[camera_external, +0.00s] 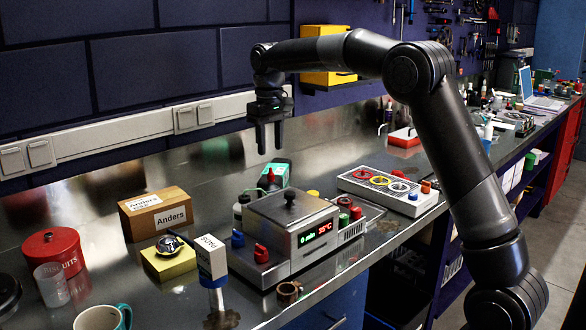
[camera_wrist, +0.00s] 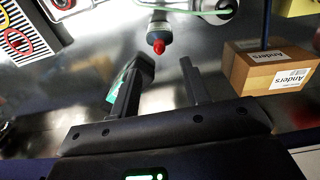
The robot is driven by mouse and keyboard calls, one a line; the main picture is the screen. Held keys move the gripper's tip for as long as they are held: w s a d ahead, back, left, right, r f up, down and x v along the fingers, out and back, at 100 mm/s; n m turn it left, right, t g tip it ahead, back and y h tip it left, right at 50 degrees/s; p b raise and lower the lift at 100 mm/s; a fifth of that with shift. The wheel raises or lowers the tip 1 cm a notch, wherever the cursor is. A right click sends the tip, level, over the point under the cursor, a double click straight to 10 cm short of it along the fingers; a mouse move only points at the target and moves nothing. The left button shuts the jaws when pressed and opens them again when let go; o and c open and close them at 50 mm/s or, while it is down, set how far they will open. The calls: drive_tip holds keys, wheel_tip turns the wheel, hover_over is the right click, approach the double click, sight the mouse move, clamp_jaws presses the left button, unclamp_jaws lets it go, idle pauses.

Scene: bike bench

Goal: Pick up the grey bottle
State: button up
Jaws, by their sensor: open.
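The grey bottle (camera_wrist: 158,26) shows in the wrist view at the top centre, dark grey with a red tip pointing toward my gripper (camera_wrist: 162,80). In the external view the bottle (camera_external: 269,186) stands behind the metal device with the red display, which hides its lower part. My gripper (camera_external: 270,143) is open and empty, pointing down, above the bottle and apart from it. In the wrist view the bottle tip lies beyond the fingertips, roughly in line with the gap between them.
A teal and black object (camera_external: 281,168) stands close behind the bottle. The metal device (camera_external: 290,222) is in front. A cardboard box marked Anders (camera_external: 157,213) is to the left, and a panel with coloured rings (camera_external: 388,189) to the right. The wall is behind.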

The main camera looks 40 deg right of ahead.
sight(271, 173)
wheel_tip(271, 173, down, 10)
drive_tip(key=shift+w+r, duration=0.1)
drive_tip(key=shift+r, duration=0.15)
clamp_jaws()
idle(0.6)
